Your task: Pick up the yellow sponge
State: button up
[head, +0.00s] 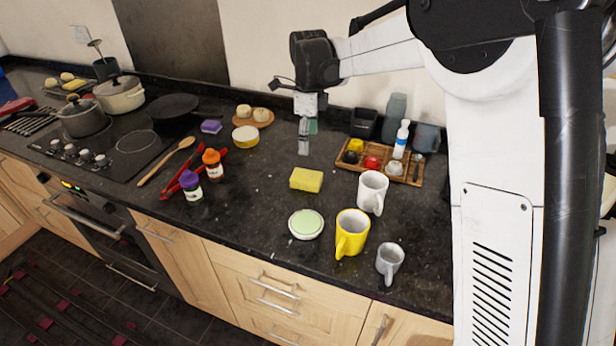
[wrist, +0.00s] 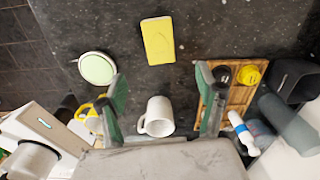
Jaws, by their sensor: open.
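The yellow sponge (head: 306,180) lies flat on the dark granite counter, near the middle of the head view. In the wrist view the sponge (wrist: 158,41) is at the top centre, ahead of the fingers and apart from them. My gripper (head: 304,140) hangs above the counter, behind the sponge in the head view. In the wrist view my gripper (wrist: 162,100) shows two green-lined fingers spread wide, with nothing held between them. The sponge is fully in sight in both views.
A white mug (head: 372,191), a yellow mug (head: 351,233) and a grey mug (head: 390,262) stand right of the sponge. A green-topped round dish (head: 306,224) lies in front of it. A wooden tray (head: 405,178) holds small items.

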aim_at(307, 176)
jog(key=f, duration=0.4)
jog(key=f+p, duration=0.1)
jog(key=f, duration=0.9)
jog(key=shift+a+f, duration=0.1)
jog(key=shift+a, duration=0.15)
jog(key=shift+c, duration=0.3)
jog(key=c, duration=1)
